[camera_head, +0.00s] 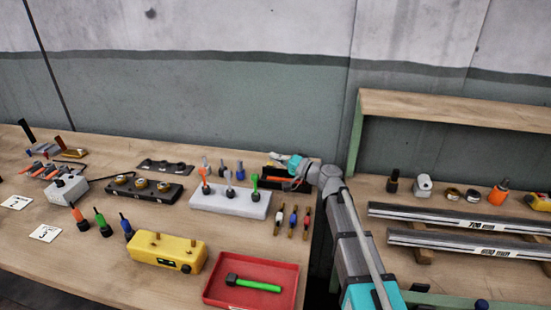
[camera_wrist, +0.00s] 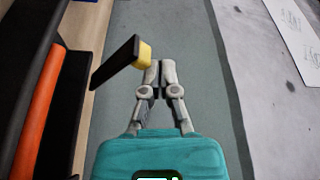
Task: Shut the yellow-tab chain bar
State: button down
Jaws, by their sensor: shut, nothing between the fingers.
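A black chain bar (camera_wrist: 116,62) with a yellow tab (camera_wrist: 145,52) at its end shows in the wrist view, tilted up to the right. My gripper (camera_wrist: 160,66) is shut and empty, and its fingertips are just right of the yellow tab. I cannot tell whether they touch it. In the head view my gripper (camera_head: 274,157) is at the back right of the bench, close to the wall, above a dark device (camera_head: 272,172). The yellow tab cannot be made out there. An orange bar (camera_wrist: 40,105) lies along dark parts at the left of the wrist view.
A white block (camera_head: 230,203) with upright tools stands in front of my gripper. A red tray (camera_head: 250,285) with a green-handled hammer and a yellow box (camera_head: 167,252) are nearer. A wooden shelf (camera_head: 450,108) rises at the right. The wall (camera_head: 180,95) is close behind.

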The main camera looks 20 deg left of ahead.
jog(key=shift+w+r, duration=0.1)
jog(key=shift+r, duration=0.05)
notch_tip(320, 180, up, 3)
jog(key=w+p, duration=0.2)
jog(key=p, duration=0.2)
jog(key=d+f+b, duration=0.1)
jog(key=d, duration=0.1)
jog(key=d+b, duration=0.1)
jog(key=d, duration=0.2)
jog(key=d+f+b, duration=0.1)
jog(key=d, duration=0.2)
jog(key=shift+s+f, duration=0.2)
jog(key=shift+f, duration=0.1)
jog(key=shift+d+f+b, duration=0.1)
jog(key=shift+d+b, duration=0.2)
jog(key=shift+d, duration=0.35)
jog(key=shift+a, duration=0.1)
